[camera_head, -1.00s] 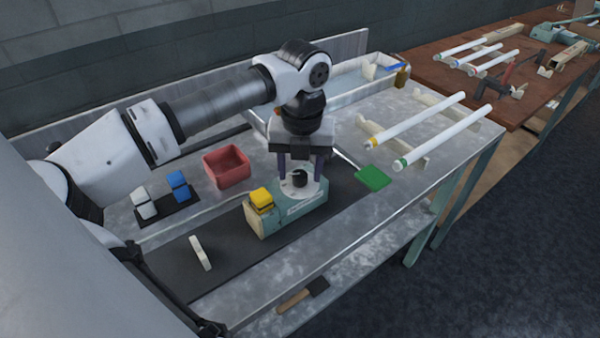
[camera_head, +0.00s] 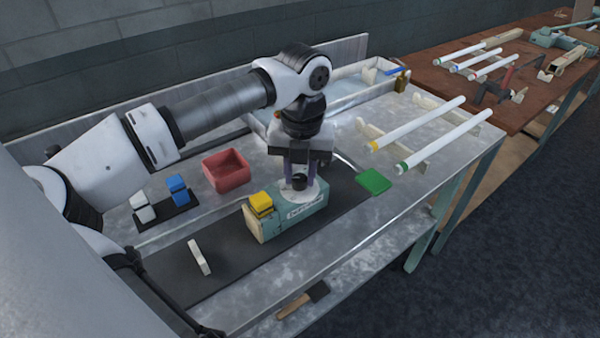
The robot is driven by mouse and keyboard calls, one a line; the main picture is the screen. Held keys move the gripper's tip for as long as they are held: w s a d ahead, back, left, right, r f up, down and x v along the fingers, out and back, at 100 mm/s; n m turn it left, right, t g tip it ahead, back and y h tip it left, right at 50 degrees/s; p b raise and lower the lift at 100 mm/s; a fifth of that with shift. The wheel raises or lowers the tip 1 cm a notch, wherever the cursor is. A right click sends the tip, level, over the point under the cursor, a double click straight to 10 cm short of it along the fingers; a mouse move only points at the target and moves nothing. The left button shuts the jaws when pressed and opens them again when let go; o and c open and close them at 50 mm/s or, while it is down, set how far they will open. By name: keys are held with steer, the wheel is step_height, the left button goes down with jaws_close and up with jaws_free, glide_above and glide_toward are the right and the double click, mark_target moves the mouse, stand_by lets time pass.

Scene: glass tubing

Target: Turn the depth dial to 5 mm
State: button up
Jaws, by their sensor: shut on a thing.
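The depth dial is a black knob (camera_head: 299,181) on a round white plate (camera_head: 312,190), on top of a pale green box-shaped device (camera_head: 290,222). The device has a yellow block (camera_head: 261,202) at its left end and a white label on its front side, too small to read. My gripper (camera_head: 299,176) points straight down over the dial, its fingers shut on the black knob. The dial's scale and its setting are too small to tell.
The device stands on a dark mat (camera_head: 225,260). White tubes (camera_head: 420,125) lie on supports at the right.

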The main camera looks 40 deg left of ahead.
mark_target(301, 179)
steer(key=shift+f+m+b, duration=0.25)
steer(key=shift+m+b, duration=0.7)
steer(key=shift+m, duration=0.15)
steer(key=m+b, duration=0.2)
steer(key=m, duration=0.1)
steer(key=m+b, duration=0.2)
steer(key=m, duration=0.4)
steer(key=shift+r, duration=0.2)
steer(key=o, duration=1)
steer(key=shift+c, duration=0.2)
steer(key=shift+r, duration=0.15)
step_height(301, 179, up, 14)
steer(key=p, duration=0.8)
steer(key=shift+s+d+f+p, duration=0.15)
steer(key=shift+f+p, duration=0.05)
steer(key=shift+p, duration=0.15)
